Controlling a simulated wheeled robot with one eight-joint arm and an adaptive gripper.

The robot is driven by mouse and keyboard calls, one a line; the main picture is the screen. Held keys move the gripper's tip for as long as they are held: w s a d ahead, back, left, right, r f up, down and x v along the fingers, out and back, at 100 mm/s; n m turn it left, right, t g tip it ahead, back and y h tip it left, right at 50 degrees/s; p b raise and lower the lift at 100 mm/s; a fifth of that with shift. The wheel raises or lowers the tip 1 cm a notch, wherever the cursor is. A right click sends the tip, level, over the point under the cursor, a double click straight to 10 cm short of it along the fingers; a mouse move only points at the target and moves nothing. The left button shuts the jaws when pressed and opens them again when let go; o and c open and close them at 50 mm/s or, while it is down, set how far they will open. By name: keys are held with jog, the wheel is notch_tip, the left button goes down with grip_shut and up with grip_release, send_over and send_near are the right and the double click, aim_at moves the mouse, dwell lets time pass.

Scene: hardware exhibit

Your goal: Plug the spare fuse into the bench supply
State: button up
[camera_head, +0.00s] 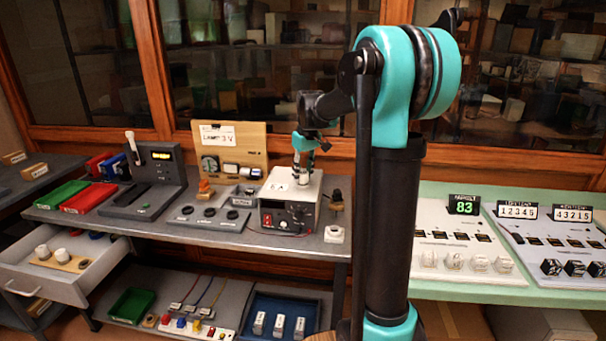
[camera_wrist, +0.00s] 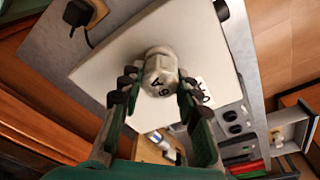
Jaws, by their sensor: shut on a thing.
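The bench supply (camera_head: 288,217) is a box with a pale top and a dark front panel, standing on the grey bench. My gripper (camera_head: 302,148) is above its top and points down. In the wrist view my gripper (camera_wrist: 156,88) is shut on a white, knob-like fuse (camera_wrist: 161,70) with dark marking that includes an "A". The fuse lies between both fingers, over the supply's pale top (camera_wrist: 125,55). Its lower end is hidden, so I cannot tell whether it is seated in a socket or just above one.
An open drawer (camera_head: 70,268) at left holds white round pieces on a wooden block. A grey panel with black knobs (camera_head: 207,216) lies left of the supply. A black plug-like piece (camera_head: 336,200) and a small white block (camera_head: 334,234) are right of it.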

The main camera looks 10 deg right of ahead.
jog(key=shift+f, duration=0.25)
jog(key=o, duration=1.6)
jog(key=shift+o, duration=0.2)
jog(key=shift+r, duration=3.55)
jog(key=s+d+f+m+t, duration=0.1)
jog(key=s+f, duration=0.6)
jog(key=s, duration=0.3)
jog(key=s+d+f+m, duration=0.1)
jog(key=s+f+m, duration=0.1)
jog(key=s+f, duration=0.6)
jog(key=s+d+f+m+t, duration=0.1)
jog(key=s+d+f+m, duration=0.1)
jog(key=s+f, duration=0.6)
jog(key=shift+s+t+h, duration=0.3)
jog(key=shift+s+h, duration=0.1)
jog(key=shift+s, duration=1.8)
jog(key=shift+c, duration=0.2)
